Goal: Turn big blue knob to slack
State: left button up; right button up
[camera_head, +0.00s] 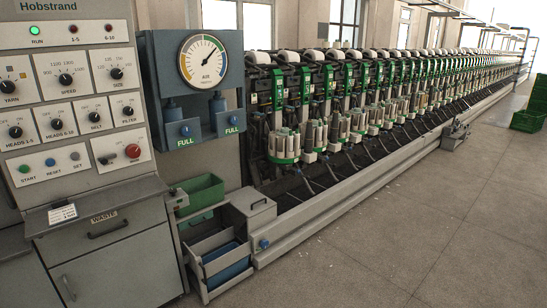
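No label reading slack is legible, so I cannot tell which blue part is the big blue knob. A round blue knob (264,244) sits low on the front end of the winder's long rail. Two blue fittings, a left one (186,131) and a right one (233,119), sit under the air gauge (203,61), each above a FULL label. A small blue button (50,162) is marked RESET on the control panel. Neither of my grippers is in view.
The grey control cabinet (105,262) with black dials stands at left. Green crates (528,121) are at far right. The floor (420,220) at right is clear.

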aim_at(264, 243)
jog(key=i+u, duration=0.15)
jog(key=i, duration=0.4)
jog(key=i+l+u, duration=0.1)
jog(key=i, duration=0.4)
jog(key=i+l+u, duration=0.15)
jog(key=i, duration=0.4)
jog(key=i+l+u, duration=0.3)
jog(key=i+u, duration=0.15)
jog(key=i+l+u, duration=0.4)
jog(key=i+l, duration=0.15)
